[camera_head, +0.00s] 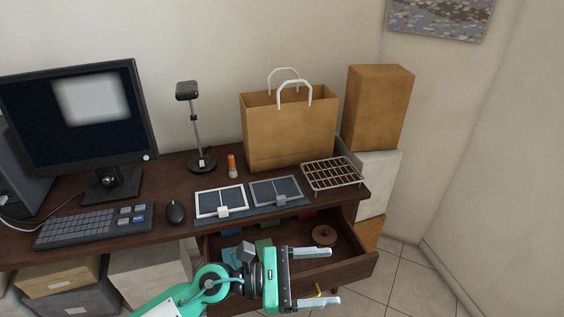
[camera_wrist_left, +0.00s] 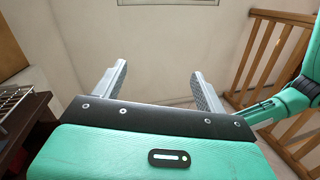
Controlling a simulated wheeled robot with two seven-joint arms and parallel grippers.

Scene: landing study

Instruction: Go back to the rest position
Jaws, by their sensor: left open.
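My left gripper (camera_head: 318,277) is in front of and above the open desk drawer (camera_head: 352,267) in the head view. Its two fingers are spread apart with nothing between them. In the left wrist view the left gripper (camera_wrist_left: 158,88) also shows open and empty, facing a bare wall. A green arm part of mine shows at the right edge of that view. My right gripper is not seen in the head view.
The desk (camera_head: 172,170) holds a monitor (camera_head: 75,120), keyboard (camera_head: 95,226), mouse (camera_head: 175,212), lamp (camera_head: 196,130), paper bag (camera_head: 290,130), two framed panels and a wire rack (camera_head: 333,174). The drawer holds a round brown item (camera_head: 324,235). A wooden railing (camera_wrist_left: 262,60) stands at right. Floor (camera_head: 410,285) is clear at right.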

